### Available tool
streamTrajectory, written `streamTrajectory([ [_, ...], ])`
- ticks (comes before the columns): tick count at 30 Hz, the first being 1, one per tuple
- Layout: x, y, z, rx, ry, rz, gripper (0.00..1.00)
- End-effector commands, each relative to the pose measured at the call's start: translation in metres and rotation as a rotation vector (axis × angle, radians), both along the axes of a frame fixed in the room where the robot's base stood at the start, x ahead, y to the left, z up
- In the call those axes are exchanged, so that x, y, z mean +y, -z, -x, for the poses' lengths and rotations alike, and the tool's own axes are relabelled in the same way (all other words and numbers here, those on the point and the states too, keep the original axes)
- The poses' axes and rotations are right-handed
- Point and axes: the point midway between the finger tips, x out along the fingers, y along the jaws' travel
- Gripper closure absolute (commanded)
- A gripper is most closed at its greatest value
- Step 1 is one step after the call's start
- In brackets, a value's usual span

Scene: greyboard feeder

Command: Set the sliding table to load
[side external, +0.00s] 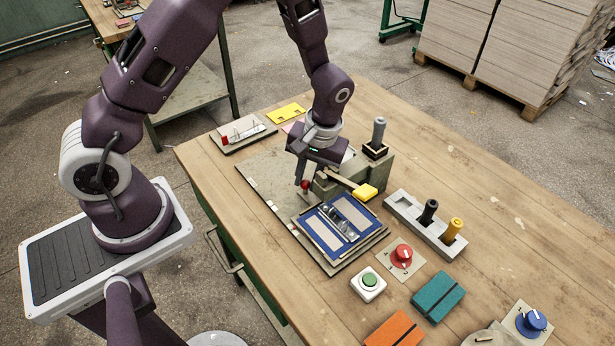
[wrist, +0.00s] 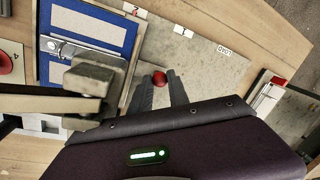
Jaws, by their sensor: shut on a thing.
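The sliding table (side external: 346,263) is a flat plate carrying a blue cover with grey boards (side external: 352,215). It sits at the near end of a grey base plate (side external: 256,178); its edge shows at left in the wrist view (wrist: 134,62). A red knob (side external: 304,184) stands at its far-left side. My gripper (side external: 303,186) is shut on the red knob, which shows between the two fingertips in the wrist view (wrist: 159,77). A white label (wrist: 224,50), apparently reading LOAD, lies on the base plate to the knob's right there.
A grey block with a yellow-ended lever (side external: 366,192) stands close beside my gripper. A red dial (side external: 403,253), a green button (side external: 369,281) and a holder with black and yellow handles (side external: 425,220) lie to the right. A small panel with a red part (side external: 243,133) lies at the far left.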

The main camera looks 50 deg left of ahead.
Motion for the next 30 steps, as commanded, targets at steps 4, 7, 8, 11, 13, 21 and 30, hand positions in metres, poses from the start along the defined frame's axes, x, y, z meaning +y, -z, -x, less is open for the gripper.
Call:
streamTrajectory([
  [4,0.002,-0.001,-0.001,-0.002,0.000,0.001,1.00],
  [7,0.010,-0.001,-0.001,-0.003,-0.004,0.000,1.00],
  [8,0.014,-0.001,-0.001,-0.003,-0.004,0.001,1.00],
  [11,0.031,-0.001,0.000,-0.002,-0.006,0.000,1.00],
  [13,0.046,-0.001,0.000,-0.002,-0.007,0.000,1.00],
  [21,0.108,-0.001,-0.001,-0.003,-0.006,-0.001,1.00],
  [30,0.157,-0.001,-0.001,-0.004,-0.003,-0.001,1.00],
])
